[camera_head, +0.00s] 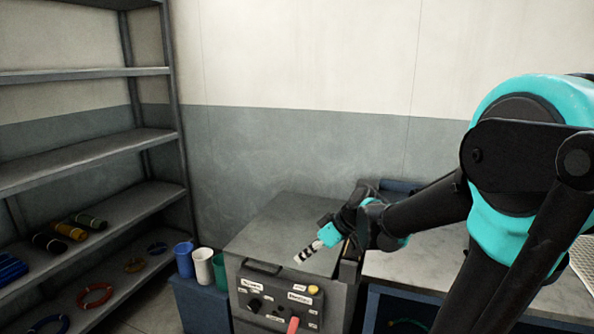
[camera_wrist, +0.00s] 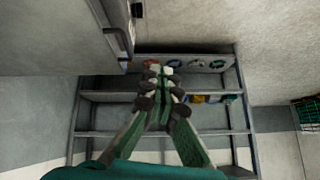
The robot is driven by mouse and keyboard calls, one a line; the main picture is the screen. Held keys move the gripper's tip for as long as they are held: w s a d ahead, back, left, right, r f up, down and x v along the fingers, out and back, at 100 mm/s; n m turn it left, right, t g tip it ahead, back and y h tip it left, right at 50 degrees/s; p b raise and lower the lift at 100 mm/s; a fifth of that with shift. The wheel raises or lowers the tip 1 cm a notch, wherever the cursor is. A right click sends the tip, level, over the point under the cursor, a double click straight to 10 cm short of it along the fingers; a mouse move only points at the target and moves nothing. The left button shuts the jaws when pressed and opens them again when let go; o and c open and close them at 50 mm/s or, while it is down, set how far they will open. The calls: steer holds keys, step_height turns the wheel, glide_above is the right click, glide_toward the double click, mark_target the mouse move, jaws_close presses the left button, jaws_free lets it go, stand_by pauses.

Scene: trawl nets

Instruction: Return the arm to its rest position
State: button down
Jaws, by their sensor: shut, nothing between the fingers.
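My arm reaches in from the right in the head view, its teal and black links bent toward the grey machine. My gripper (camera_head: 306,252) is above the right part of the machine's flat top (camera_head: 265,232), its fingers pointing down and left. In the wrist view my gripper (camera_wrist: 160,72) shows its two fingers together at the tips. It is shut and holds nothing. Whether the fingertips touch the machine's top cannot be told.
The grey machine has a front panel (camera_head: 275,305) with knobs and a red lever. Blue, white and green cups (camera_head: 203,266) stand left of it. A metal shelf (camera_head: 85,155) with coils and rolls fills the left. A pale worktop (camera_head: 430,270) lies right, under my arm.

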steer(key=s+d+f+m+t+h, duration=0.1)
steer(key=s+d+f+m+h, duration=0.2)
steer(key=s+d+f+m, duration=0.2)
steer(key=s+d+f+m+h, duration=0.4)
steer(key=s+d+f+m, duration=0.1)
steer(key=d, duration=0.7)
steer(key=shift+s+f+m+t+h, duration=0.3)
steer(key=shift+f+m+t, duration=0.1)
steer(key=shift+f+m, duration=0.35)
steer(key=shift+r, duration=0.1)
